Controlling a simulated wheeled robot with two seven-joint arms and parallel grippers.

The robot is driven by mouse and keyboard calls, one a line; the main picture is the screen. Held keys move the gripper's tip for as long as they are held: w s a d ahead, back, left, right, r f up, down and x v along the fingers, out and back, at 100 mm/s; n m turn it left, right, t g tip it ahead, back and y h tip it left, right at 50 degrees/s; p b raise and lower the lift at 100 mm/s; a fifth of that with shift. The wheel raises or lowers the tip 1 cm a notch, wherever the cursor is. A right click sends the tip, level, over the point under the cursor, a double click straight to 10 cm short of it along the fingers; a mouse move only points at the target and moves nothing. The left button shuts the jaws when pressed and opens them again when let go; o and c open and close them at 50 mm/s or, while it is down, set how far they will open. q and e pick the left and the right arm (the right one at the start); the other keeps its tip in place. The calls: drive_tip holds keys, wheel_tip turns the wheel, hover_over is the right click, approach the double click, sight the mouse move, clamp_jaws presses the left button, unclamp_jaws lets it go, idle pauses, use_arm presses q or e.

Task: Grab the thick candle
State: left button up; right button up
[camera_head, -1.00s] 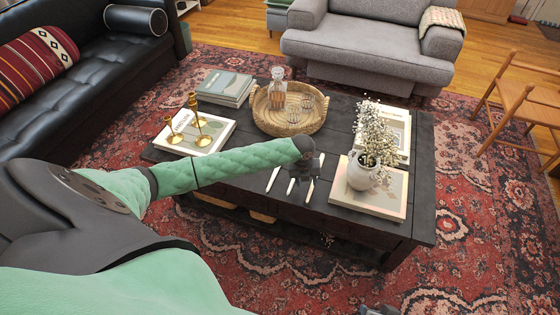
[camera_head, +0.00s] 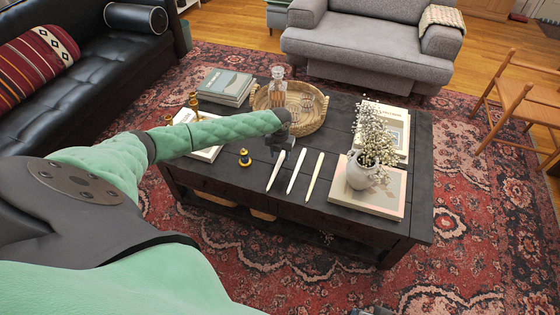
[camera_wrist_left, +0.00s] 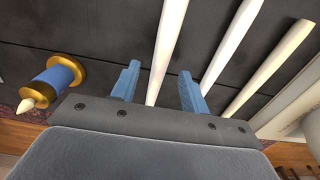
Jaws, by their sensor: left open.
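Three pale taper candles lie side by side on the dark coffee table: a left one (camera_head: 275,171), a middle one (camera_head: 297,171) and a right one (camera_head: 314,177). I cannot tell for sure which is thickest. My left gripper (camera_head: 284,141) is open over the far ends of the left and middle candles. In the left wrist view, one candle (camera_wrist_left: 168,40) runs between the open fingers, not gripped; a second (camera_wrist_left: 232,45) and third (camera_wrist_left: 268,66) lie to the right. A small dark part of mine at the head view's bottom edge may be the right gripper.
A gold holder with a blue band and pale tip (camera_wrist_left: 58,76) stands left of the candles, also in the head view (camera_head: 245,158). A white vase (camera_head: 360,172) with flowers stands on a book at right. A woven tray (camera_head: 312,122) with a decanter (camera_head: 278,88) is behind.

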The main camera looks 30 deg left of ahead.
use_arm(q)
drive_tip(key=shift+f, duration=1.35)
drive_tip(key=shift+c, duration=0.3)
clamp_jaws()
drive_tip(key=shift+r, duration=0.1)
